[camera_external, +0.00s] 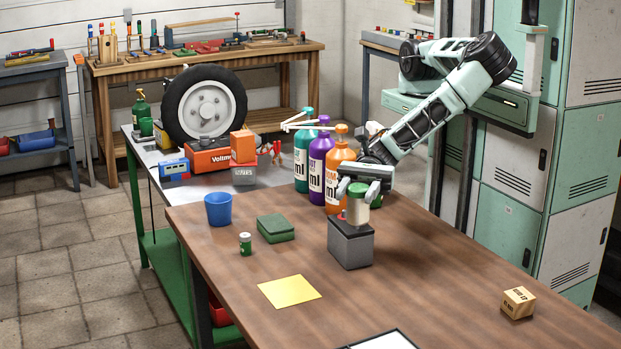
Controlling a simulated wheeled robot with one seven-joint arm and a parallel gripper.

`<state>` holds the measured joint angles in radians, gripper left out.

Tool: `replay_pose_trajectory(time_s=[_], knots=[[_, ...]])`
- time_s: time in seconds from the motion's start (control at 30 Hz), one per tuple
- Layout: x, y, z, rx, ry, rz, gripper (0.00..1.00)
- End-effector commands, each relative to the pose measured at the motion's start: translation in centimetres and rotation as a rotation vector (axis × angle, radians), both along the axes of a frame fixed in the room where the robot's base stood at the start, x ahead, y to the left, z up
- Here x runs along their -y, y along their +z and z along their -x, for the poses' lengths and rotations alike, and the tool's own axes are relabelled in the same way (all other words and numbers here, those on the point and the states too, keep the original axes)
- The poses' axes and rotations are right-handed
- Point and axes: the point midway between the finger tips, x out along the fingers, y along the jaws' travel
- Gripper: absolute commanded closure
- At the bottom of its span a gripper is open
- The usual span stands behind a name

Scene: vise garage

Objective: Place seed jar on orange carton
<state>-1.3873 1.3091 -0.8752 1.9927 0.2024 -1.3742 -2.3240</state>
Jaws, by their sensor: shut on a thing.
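My gripper (359,192) is shut on a jar with a green lid (357,208), which looks like the seed jar. The jar is upright, directly over a dark grey battery-like block (350,246) on the brown table. I cannot tell whether the jar's base touches the block. The fingers hide part of the lid.
Green, purple (319,168) and orange (340,180) bottles stand between my gripper and the carton. A blue cup (218,208), a green box (275,228), a small green jar (245,244), a yellow sheet (289,291) and a wooden block (517,303) are on the table. A wheel (205,104) stands behind the carton.

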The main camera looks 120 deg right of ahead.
Motion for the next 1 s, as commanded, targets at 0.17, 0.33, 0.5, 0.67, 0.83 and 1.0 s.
replay_pose_trajectory(time_s=[0.17, 0.33, 0.5, 0.67, 0.83, 1.0], knots=[[7.7, 2.3, -6.0, 0.002, -0.119, -0.003, 0.82], [15.2, 4.3, -10.1, 0.002, -0.221, -0.002, 0.82], [22.2, 5.9, -12.8, 0.003, -0.309, -0.003, 0.82], [27.8, 7.2, -14.2, 0.004, -0.377, -0.002, 0.82], [33.7, 7.2, -15.0, 0.002, -0.466, -0.005, 0.82], [39.8, 6.8, -15.0, 0.000, -0.573, -0.007, 0.82]])
